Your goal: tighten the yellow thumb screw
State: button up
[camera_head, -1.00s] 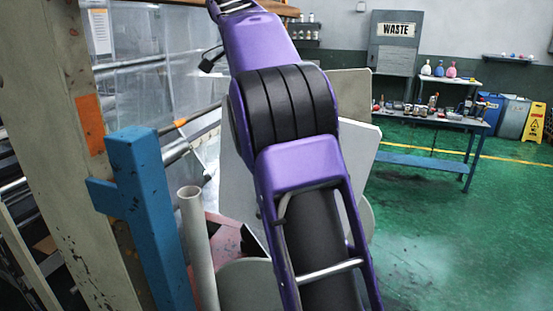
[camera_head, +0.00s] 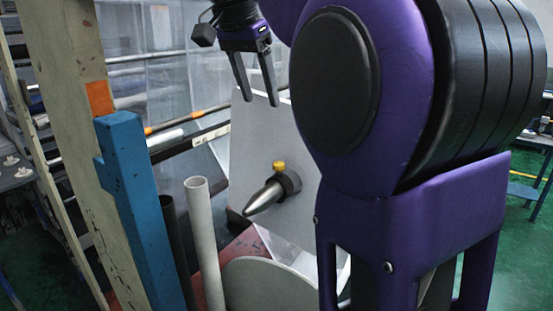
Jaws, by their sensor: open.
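The yellow thumb screw (camera_head: 279,167) sits on top of a dark collar (camera_head: 289,182) around a pointed metal spindle (camera_head: 263,197). The spindle sticks out from a pale grey plate (camera_head: 250,140) and points to the lower left. My gripper (camera_head: 257,98) is in the upper middle, its two dark fingers pointing down and apart with nothing between them. It is above and slightly left of the thumb screw, clear of it. My purple arm covers the right of the view and hides what lies behind it.
A blue post (camera_head: 142,205) and a worn cream beam (camera_head: 62,120) stand at the left. A pale upright tube (camera_head: 205,245) rises left of the spindle. A round grey plate (camera_head: 268,285) lies below it. Clear sheeting hangs behind.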

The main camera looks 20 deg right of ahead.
jog(key=n+b, duration=0.1)
jog(key=b, duration=0.3)
send_near(279, 164)
jog(key=shift+t, duration=0.3)
jog(key=x, duration=0.8)
jog(key=shift+s+f, duration=0.1)
grip_shut()
